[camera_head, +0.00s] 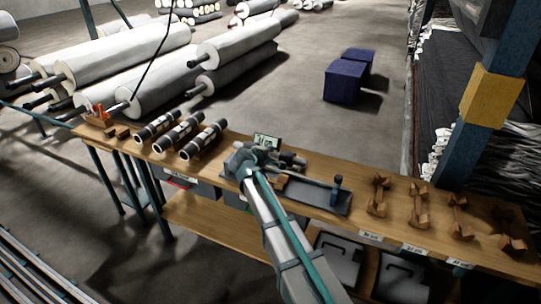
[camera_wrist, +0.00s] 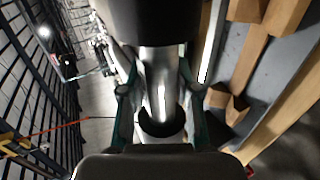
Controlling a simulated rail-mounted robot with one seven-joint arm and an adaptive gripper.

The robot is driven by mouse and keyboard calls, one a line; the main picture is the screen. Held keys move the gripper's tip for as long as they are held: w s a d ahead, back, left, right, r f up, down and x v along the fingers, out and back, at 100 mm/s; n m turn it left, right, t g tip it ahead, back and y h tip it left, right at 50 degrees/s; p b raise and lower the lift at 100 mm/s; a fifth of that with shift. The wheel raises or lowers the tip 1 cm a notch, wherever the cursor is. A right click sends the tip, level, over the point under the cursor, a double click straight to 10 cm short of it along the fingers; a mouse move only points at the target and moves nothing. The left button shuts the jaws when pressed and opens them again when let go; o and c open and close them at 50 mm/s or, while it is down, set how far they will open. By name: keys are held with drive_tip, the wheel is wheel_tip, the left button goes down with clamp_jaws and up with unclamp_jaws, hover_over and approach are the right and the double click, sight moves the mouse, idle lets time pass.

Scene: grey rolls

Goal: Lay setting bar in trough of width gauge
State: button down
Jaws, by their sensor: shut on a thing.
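My gripper (camera_head: 262,160) is over the wooden bench, shut on the setting bar (camera_head: 292,158), a cylinder with dark ends. In the wrist view the setting bar (camera_wrist: 157,85) shows as a silver shaft with a black collar, between the two fingers (camera_wrist: 160,98). The width gauge (camera_head: 328,203) is a dark grey plate with a thin rail and an upright dark post, just right of my gripper. In the wrist view a grey surface with wooden blocks (camera_wrist: 236,107) lies to the right of the bar, apart from it. My arm hides part of the gauge; I cannot make out its trough clearly.
A small display (camera_head: 267,141) stands behind my gripper. Several black-and-white rolls (camera_head: 178,132) lie to the left on the bench. Several wooden cradles (camera_head: 418,203) stand to the right, with labels on the front edge. A blue post (camera_head: 497,90) rises at the far right.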

idle(0.4)
drive_tip(key=shift+f+b, duration=2.95)
drive_tip(key=shift+f, duration=1.2)
drive_tip(key=c, duration=0.8)
unclamp_jaws()
drive_tip(key=shift+o, duration=0.2)
drive_tip(key=shift+s, duration=0.15)
drive_tip(key=v, duration=1.2)
drive_tip(key=shift+d, duration=0.1)
